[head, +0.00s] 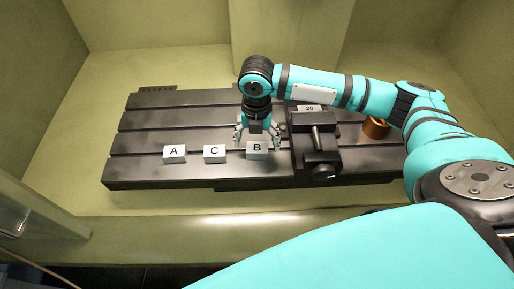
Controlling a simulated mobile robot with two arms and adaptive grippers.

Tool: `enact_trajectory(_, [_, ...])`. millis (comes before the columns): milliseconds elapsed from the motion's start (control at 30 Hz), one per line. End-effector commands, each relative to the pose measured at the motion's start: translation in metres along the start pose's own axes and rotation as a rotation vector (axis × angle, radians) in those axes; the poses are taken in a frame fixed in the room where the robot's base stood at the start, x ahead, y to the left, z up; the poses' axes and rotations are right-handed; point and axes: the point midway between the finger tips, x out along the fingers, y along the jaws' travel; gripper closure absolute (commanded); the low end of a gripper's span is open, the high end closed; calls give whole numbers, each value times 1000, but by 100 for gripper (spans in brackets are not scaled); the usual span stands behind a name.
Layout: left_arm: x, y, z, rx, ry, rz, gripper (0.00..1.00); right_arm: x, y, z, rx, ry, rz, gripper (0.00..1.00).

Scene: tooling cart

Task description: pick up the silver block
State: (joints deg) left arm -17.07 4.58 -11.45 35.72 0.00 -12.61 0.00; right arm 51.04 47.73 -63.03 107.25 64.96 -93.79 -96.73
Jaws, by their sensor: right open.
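Three small pale silver-white blocks stand in a row on the dark slotted table (135,172): block A (175,158), block C (215,158) and block B (257,155). A further pale piece marked 20 (309,108) shows at the vise; I cannot tell which piece the task means. My right gripper (258,138) points down, open, with its fingers spread above or just behind block B. Whether the fingers touch block B I cannot tell. Nothing shows held between them. My left gripper is not in view.
A black vise (318,158) stands right of block B, close to my right gripper. A copper-coloured cylinder (376,128) is farther right, partly behind my right arm. Tan walls enclose the table. The table's left and back areas are clear.

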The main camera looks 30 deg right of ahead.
Motion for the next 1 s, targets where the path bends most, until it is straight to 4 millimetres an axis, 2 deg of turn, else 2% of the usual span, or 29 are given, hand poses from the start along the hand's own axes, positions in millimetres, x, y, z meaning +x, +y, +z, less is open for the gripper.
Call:
enact_trajectory(67, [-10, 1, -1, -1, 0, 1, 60, 10, -2, -2, 1, 5, -5, 15])
enact_trajectory(200, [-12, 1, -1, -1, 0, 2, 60, 30, -1, -2, 1, 2, -2, 15])
enact_trajectory(500, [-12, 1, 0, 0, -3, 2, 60, 36, -1, -1, -1, -1, 0, 15])
enact_trajectory(1000, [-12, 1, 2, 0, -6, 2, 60, 36, -1, -1, 0, -1, 0, 79])
